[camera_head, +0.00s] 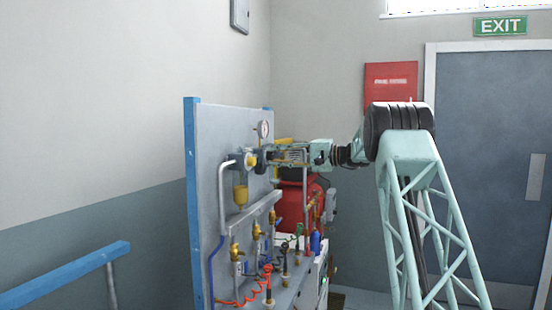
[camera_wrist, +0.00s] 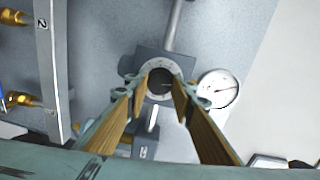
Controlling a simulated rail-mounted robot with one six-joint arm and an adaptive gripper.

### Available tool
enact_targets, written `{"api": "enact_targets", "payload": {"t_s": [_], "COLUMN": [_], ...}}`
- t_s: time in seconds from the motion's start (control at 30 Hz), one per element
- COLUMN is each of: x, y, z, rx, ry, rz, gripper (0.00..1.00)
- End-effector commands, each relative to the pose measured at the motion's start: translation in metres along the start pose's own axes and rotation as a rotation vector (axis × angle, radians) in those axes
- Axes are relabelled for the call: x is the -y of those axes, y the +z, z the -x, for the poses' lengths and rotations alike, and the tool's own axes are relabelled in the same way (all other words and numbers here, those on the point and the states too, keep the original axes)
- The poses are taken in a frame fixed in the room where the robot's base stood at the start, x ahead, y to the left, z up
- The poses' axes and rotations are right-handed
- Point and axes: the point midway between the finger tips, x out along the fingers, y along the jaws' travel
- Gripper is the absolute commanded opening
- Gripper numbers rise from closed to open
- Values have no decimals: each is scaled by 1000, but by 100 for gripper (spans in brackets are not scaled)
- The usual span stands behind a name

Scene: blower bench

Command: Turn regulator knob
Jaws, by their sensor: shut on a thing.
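The regulator knob (camera_wrist: 160,82) is a dark round knob inside a pale ring on a grey square body, in the middle of the wrist view. My gripper (camera_wrist: 161,84) has one finger on each side of the knob and is shut on it. In the head view my gripper (camera_head: 269,158) reaches from the right to the upper part of the panel, and it mostly hides the knob there. A white dial gauge (camera_head: 263,131) sits just above the gripper; it also shows right of the knob in the wrist view (camera_wrist: 218,88).
The grey panel (camera_head: 208,140) has blue edging and pipes. A yellow bowl (camera_head: 240,194) hangs below the regulator. Brass fittings (camera_head: 235,252) and a red coiled hose (camera_head: 250,297) are lower down. A red tank (camera_head: 290,205) stands behind the panel. A blue rail (camera_head: 65,275) is at lower left.

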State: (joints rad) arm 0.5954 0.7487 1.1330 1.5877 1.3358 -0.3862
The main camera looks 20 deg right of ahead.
Motion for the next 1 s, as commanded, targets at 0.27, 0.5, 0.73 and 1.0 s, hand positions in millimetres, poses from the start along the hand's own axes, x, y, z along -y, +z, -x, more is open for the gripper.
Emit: {"api": "enact_targets", "payload": {"t_s": [0.27, 0.5, 0.73, 1.0], "x": [0, 0, 0, 0], "y": [0, 0, 0, 0], "z": [0, 0, 3, 23], "rx": [0, 0, -1, -1], "ry": [0, 0, 0, 0], "rz": [0, -1, -1, -1], "gripper": [34, 36, 36, 36]}}
